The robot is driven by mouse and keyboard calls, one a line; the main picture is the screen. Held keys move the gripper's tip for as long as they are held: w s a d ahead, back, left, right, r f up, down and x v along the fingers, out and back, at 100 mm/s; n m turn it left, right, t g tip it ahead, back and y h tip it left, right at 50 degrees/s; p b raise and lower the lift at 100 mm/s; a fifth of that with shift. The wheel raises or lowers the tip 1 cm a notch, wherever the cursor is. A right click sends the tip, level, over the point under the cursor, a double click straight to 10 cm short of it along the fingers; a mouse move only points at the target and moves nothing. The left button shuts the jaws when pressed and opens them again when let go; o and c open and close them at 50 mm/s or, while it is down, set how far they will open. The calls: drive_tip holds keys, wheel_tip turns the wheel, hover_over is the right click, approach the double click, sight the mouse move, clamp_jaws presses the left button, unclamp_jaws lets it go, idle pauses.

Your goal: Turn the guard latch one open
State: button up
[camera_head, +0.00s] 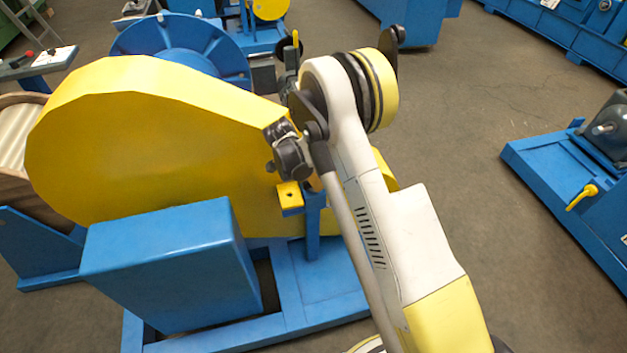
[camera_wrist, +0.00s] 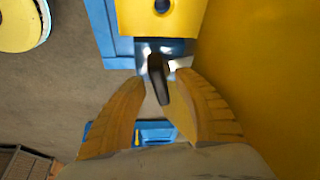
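The large yellow chain guard (camera_head: 150,140) fills the left of the head view and the right side of the wrist view (camera_wrist: 270,90). A yellow block with a hole (camera_head: 289,193) sits on a blue bracket at the guard's right side; a yellow block with a dark hole also shows at the top of the wrist view (camera_wrist: 160,14). Below it, a dark lever, apparently the guard latch (camera_wrist: 158,80), points between the two tan fingers of my gripper (camera_wrist: 162,84). The fingers are apart, with a gap visible beside the lever. In the head view the fingertips cannot be made out.
A blue box (camera_head: 172,265) stands in front of the guard on a blue base frame (camera_head: 300,305). A blue wheel (camera_head: 180,48) is behind the guard. Another blue machine (camera_head: 580,190) stands at the right. Open floor (camera_head: 460,130) lies between them.

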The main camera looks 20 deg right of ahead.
drive_tip(key=v, duration=1.2)
